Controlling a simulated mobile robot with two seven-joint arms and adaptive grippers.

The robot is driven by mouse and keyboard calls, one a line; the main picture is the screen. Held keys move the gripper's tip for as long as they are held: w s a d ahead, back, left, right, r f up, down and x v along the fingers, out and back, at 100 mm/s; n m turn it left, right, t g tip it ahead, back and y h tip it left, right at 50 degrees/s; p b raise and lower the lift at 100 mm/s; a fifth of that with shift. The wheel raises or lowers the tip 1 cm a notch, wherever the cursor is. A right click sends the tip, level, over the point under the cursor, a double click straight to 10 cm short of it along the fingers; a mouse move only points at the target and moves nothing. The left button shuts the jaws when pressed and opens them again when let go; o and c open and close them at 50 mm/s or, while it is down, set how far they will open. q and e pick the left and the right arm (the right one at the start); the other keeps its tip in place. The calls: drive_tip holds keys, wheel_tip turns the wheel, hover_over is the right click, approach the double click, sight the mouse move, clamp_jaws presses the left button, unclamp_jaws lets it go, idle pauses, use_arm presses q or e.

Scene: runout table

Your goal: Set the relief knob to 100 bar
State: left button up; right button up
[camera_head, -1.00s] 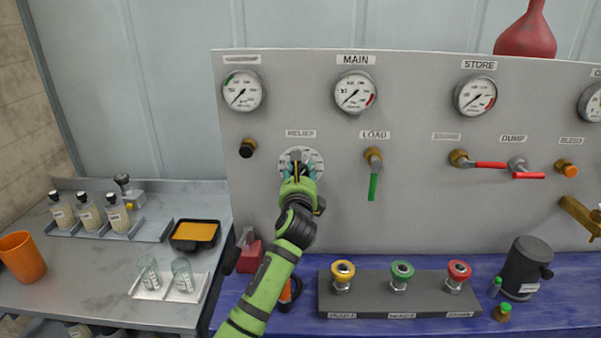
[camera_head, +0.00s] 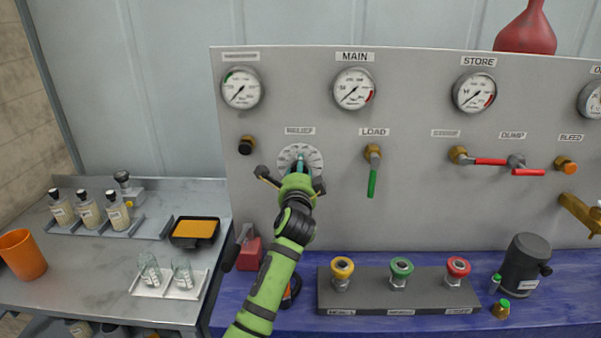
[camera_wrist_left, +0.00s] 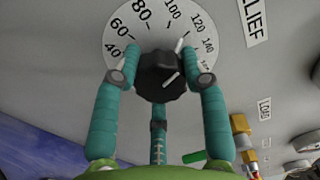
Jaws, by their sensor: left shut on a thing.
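The relief knob (camera_wrist_left: 160,78) is black and ribbed, on a round white dial (camera_wrist_left: 133,35) with numbers including 40, 60, 80, 100, 120 and 140. A white mark at the knob's upper right points roughly toward 120; the exact reading is hard to tell. My left gripper (camera_wrist_left: 160,80) has its teal fingers shut around the knob, one on each side and one below. In the head view the dial (camera_head: 314,157) sits under its label, and my left gripper (camera_head: 300,166) hides the knob. My right gripper is not in view.
The green LOAD handle (camera_head: 372,182) hangs right of the dial. A black knob (camera_head: 246,146) is at its left. Gauges (camera_head: 354,89) line the panel above. A button box (camera_head: 398,302) stands below on the blue bench. Bottles and trays are on the left table.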

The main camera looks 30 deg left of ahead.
use_arm(q)
drive_tip(key=shift+a+r+n+b, duration=0.1)
drive_tip(key=shift+r+n+b, duration=0.1)
drive_tip(key=shift+n, duration=0.95)
drive_tip(key=shift+a+r+n+b, duration=0.1)
drive_tip(key=shift+n+b, duration=0.1)
drive_tip(key=shift+n, duration=0.95)
drive_tip(key=shift+f, duration=0.1)
drive_tip(key=shift+s, duration=0.1)
drive_tip(key=o, duration=1)
drive_tip(key=shift+o, duration=0.6)
drive_tip(key=shift+a, duration=0.1)
drive_tip(key=shift+s+f, duration=0.1)
drive_tip(key=shift+f, duration=0.05)
